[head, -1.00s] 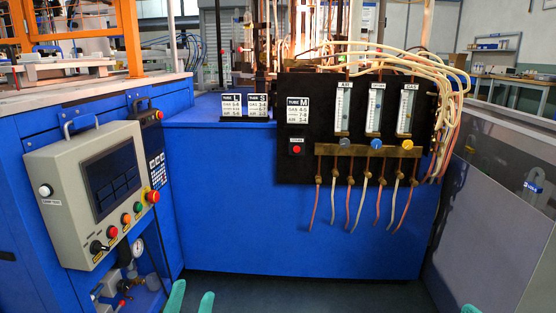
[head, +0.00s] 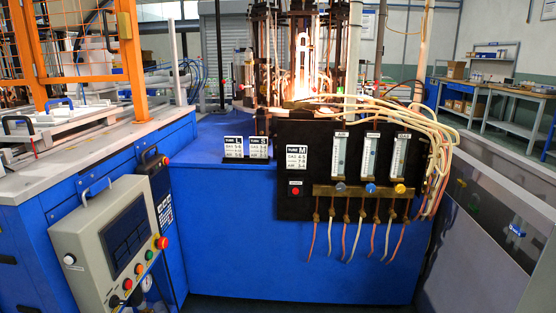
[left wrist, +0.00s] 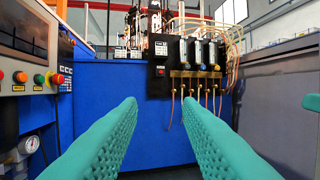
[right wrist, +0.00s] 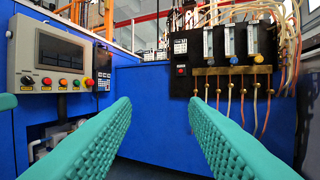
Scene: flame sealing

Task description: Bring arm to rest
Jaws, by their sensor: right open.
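My left gripper (left wrist: 160,102) shows in the left wrist view, its two green ribbed fingers wide apart with nothing between them. My right gripper (right wrist: 160,102) shows in the right wrist view, also open and empty. Both point towards the front of the blue bench (head: 290,250) and appear clear of it. Neither gripper is in the head view.
A black flowmeter panel (head: 292,205) with knobs and hoses hangs on the bench front. A grey control box (head: 85,235) with buttons stands at the left. A flame (head: 303,75) glows among the burner columns. A grey cabinet (head: 480,230) borders the right.

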